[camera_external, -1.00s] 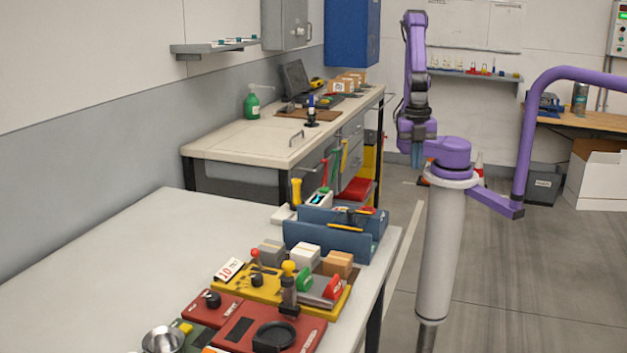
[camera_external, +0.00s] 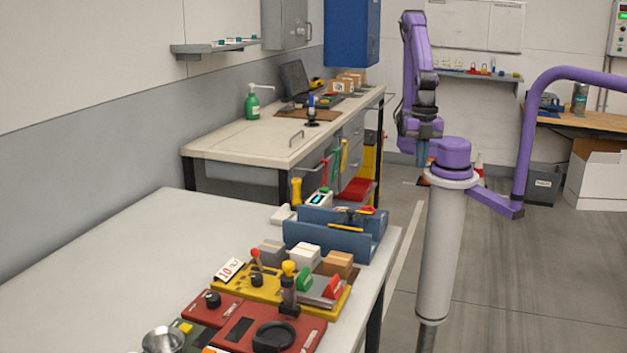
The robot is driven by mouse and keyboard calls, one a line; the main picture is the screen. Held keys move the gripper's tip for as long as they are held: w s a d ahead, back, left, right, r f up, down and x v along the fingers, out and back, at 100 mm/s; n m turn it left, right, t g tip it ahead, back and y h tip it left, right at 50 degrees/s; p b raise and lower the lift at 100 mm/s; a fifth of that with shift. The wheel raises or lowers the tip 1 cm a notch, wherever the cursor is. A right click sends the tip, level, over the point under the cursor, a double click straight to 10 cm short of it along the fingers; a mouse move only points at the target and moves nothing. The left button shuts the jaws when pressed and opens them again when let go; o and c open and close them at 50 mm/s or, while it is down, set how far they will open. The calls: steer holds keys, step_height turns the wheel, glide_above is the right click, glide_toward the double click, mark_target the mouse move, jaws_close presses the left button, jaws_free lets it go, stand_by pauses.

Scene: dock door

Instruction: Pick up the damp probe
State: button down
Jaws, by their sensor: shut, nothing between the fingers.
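My gripper (camera_external: 422,157) hangs at the end of my purple arm, over the floor at the right of the benches. Its blue fingers point down and are shut, with nothing seen between them. It is well apart from the tools on the near table. A small white device with a cyan screen (camera_external: 320,199) stands behind the blue tray; it may be the damp probe, but it is too small to tell. Its lower part is partly hidden.
The blue tray (camera_external: 325,240) holds small tools near the table's right edge. In front are a yellow panel (camera_external: 235,285) with knobs and blocks, and a red panel (camera_external: 240,335). The near table (camera_external: 120,270) is clear at left. A further bench (camera_external: 240,143) stands behind.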

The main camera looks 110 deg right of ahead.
steer(key=c, duration=0.8)
jaws_free()
steer(key=w+r+n, duration=0.1)
steer(key=w+r, duration=0.1)
steer(key=w, duration=0.5)
step_height(320, 180, up, 3)
steer(key=n, duration=0.4)
glide_above(296, 179)
steer(key=f, duration=1.1)
steer(key=shift+s+a, duration=0.25)
steer(key=shift+a, duration=0.15)
steer(key=shift+w+d+f, duration=0.1)
steer(key=shift+w+f, duration=0.05)
steer(key=shift+f, duration=1.25)
steer(key=shift+w+d+f, duration=0.1)
steer(key=shift+f, duration=1.3)
